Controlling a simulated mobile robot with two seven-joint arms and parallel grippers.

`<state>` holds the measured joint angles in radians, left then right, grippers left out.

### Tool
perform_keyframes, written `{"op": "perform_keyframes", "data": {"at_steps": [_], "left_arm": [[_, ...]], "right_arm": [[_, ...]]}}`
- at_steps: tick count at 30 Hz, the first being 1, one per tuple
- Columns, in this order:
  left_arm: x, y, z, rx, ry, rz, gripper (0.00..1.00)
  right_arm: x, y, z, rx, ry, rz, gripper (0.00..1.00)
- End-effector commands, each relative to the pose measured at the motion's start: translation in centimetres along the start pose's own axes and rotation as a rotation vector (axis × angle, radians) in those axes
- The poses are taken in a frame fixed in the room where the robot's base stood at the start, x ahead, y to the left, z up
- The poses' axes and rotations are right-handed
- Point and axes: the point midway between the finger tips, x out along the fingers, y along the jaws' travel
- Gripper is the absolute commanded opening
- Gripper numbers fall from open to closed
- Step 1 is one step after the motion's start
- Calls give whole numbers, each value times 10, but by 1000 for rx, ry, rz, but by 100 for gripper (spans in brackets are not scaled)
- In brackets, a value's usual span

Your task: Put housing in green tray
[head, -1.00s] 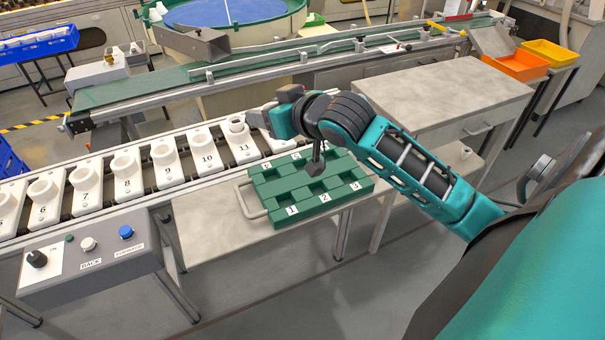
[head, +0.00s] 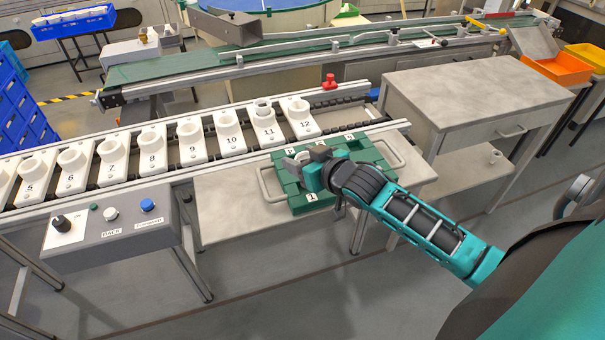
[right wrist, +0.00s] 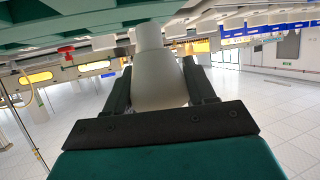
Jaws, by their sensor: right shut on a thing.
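The green tray (head: 372,156) lies on the pale bench beside the rack, with numbered compartments and a metal handle at each side. My right gripper (head: 304,160) is over the tray's left part, near the label 1. It is shut on a pale housing (right wrist: 156,82), which sits between the two dark fingers in the right wrist view. In the head view only a bit of the housing (head: 297,157) shows beside the wrist. The gripper and wrist hide part of the tray, so I cannot tell whether the housing touches it. My left gripper is out of view.
A rack of numbered white holders (head: 190,140) runs along the left behind the tray. A control box (head: 110,228) with knob and buttons stands front left. A red button (head: 329,82) is behind the rack. A grey cabinet (head: 470,95) stands to the right.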

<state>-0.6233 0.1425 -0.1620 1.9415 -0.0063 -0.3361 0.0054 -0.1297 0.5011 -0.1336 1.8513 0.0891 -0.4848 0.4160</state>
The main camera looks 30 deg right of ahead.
Motion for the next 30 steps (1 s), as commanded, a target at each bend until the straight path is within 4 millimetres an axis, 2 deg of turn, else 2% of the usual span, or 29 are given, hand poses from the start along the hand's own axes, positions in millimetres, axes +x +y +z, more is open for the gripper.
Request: {"op": "perform_keyframes", "data": {"at_steps": [3, 8, 21, 22, 30], "left_arm": [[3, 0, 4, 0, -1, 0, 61], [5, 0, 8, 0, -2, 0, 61], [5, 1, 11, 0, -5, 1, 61], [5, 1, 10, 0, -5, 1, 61], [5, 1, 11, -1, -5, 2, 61]], "right_arm": [[6, -1, 18, 3, -4, -1, 26], [15, -1, 37, 1, -3, -1, 26], [17, -1, 42, 1, -2, -1, 26], [17, -1, 42, 1, -1, -1, 57], [17, 0, 42, 1, -1, -1, 80]]}}
